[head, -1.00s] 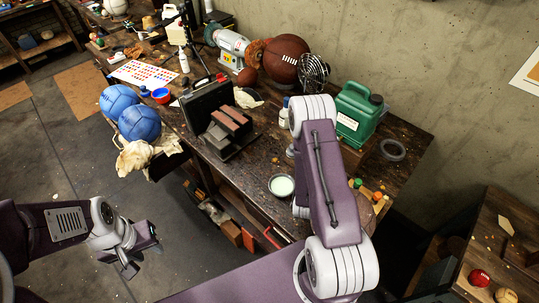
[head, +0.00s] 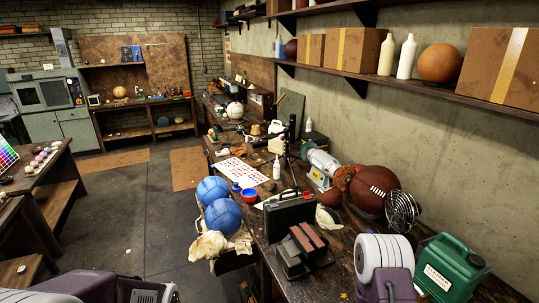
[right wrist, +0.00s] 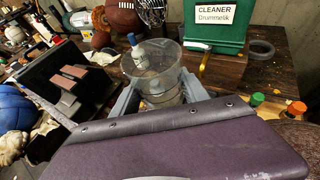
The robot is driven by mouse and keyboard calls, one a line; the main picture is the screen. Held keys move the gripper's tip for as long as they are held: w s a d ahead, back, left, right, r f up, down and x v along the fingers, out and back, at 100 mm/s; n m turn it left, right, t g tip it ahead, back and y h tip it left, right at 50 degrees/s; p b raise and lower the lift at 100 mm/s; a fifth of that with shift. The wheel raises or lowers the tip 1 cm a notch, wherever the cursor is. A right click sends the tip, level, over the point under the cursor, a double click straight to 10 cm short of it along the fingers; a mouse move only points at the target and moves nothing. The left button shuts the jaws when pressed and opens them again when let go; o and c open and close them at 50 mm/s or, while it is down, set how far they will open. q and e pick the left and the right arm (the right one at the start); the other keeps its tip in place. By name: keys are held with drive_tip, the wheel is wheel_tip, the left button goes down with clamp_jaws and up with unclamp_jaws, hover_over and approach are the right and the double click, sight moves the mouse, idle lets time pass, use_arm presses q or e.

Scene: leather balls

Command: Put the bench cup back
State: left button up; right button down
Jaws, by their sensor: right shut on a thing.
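A clear, wide-mouthed cup (right wrist: 178,62) is between the fingers of my right gripper (right wrist: 163,97) in the right wrist view. The gripper is shut on the cup, and its lower part is partly hidden by my own purple arm link. A small bottle with a blue cap (right wrist: 138,55) shows at the cup's left side, partly through or behind its wall. In the head view the right gripper and cup are not visible; only my right arm shows at the bottom. My left gripper is out of view.
The dark workbench (head: 335,275) carries a black case (head: 289,213), a sanding block stand (head: 302,250), a brown football (head: 376,190), a wire fan (head: 402,211) and a green cleaner jug (head: 450,268). Blue balls (head: 222,215) sit at its left. A wall shelf (head: 400,84) hangs above.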

drive_tip(key=w+a+f+n+y+b, duration=0.1)
drive_tip(key=a+f+b, duration=0.25)
drive_tip(key=a, duration=0.25)
drive_tip(key=w+a+f+n+t+y+b, duration=0.1)
drive_tip(key=a+f+b, duration=0.1)
drive_tip(key=a+b, duration=0.3)
drive_tip(key=w+a+f+b, duration=0.2)
drive_tip(key=a+f+b, duration=0.1)
drive_tip(key=a, duration=0.4)
drive_tip(key=s+d+f+m+g+h+b, duration=0.1)
drive_tip(key=s+d+f+m+g+h, duration=0.2)
drive_tip(key=s, duration=0.5)
drive_tip(key=shift+s+f+m+g+h+b, duration=0.4)
drive_tip(key=shift+f+m+h, duration=0.2)
drive_tip(key=shift+m+h, duration=0.5)
drive_tip(key=shift+y, duration=0.3)
